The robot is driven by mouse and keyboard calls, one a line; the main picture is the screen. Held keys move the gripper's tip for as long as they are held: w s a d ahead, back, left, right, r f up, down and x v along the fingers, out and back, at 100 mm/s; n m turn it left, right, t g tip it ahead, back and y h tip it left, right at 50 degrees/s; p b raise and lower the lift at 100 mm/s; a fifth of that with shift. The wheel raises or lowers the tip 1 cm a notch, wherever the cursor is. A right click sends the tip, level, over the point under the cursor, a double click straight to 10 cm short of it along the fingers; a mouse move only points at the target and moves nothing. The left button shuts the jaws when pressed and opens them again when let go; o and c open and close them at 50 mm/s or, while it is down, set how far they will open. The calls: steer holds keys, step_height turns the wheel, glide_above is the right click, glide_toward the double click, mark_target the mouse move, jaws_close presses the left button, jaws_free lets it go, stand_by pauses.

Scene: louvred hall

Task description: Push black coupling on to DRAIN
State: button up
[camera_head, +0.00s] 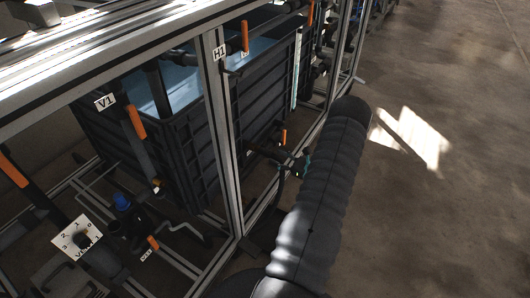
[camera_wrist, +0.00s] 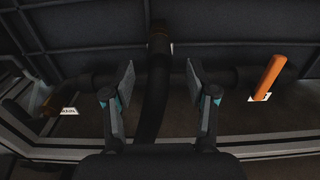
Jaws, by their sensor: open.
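My gripper (camera_head: 302,165) is beside the frame's lower right side in the head view, partly hidden by my dark arm. In the wrist view its two fingers stand wide apart (camera_wrist: 159,90), with nothing gripped. A dark hose or pipe (camera_wrist: 152,108) runs up between and behind them to a brownish fitting (camera_wrist: 159,42). I cannot tell whether they touch it. A dark horizontal pipe (camera_wrist: 220,78) passes behind the fingers. A small white label (camera_wrist: 68,111) at the left is too small to read surely as DRAIN. I cannot single out the black coupling.
A dark ribbed tank (camera_head: 180,150) with water stands inside a metal frame (camera_head: 222,130). An orange handle (camera_wrist: 268,77) with a white label is right of my fingers in the wrist view. Open floor (camera_head: 450,190) lies to the right.

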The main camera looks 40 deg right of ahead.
mark_target(272, 155)
steer(key=shift+b+x, duration=0.55)
steer(key=shift+x, duration=2.15)
jaws_close()
